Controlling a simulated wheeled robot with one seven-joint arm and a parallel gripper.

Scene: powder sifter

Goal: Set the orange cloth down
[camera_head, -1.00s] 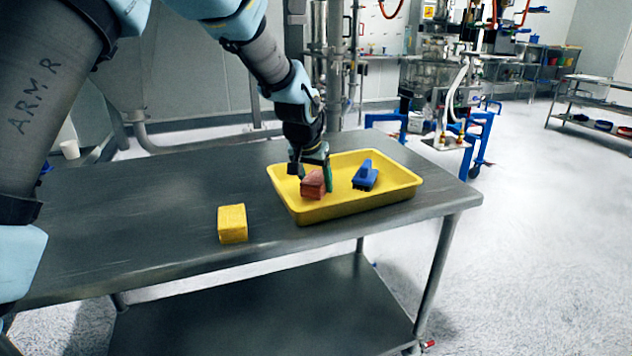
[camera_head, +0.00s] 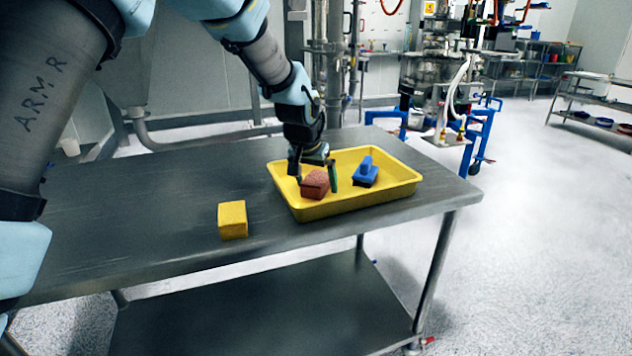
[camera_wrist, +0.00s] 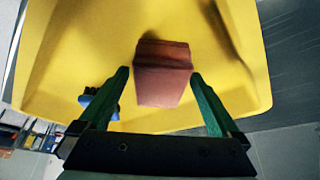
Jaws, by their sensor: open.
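The orange cloth (camera_head: 315,184) shows as a reddish-brown folded block inside the yellow tray (camera_head: 390,194), in its left part. My gripper (camera_head: 316,178) is open over the tray, with its fingers on either side of the cloth. In the wrist view the cloth (camera_wrist: 163,75) lies between and just beyond the two green fingertips (camera_wrist: 160,73), with gaps at both sides. The tray's yellow floor (camera_wrist: 90,45) shows around it.
A blue brush (camera_head: 366,174) lies in the tray, right of the cloth. A yellow block (camera_head: 232,220) stands on the steel table (camera_head: 140,215), left of the tray. The table's left part is largely clear.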

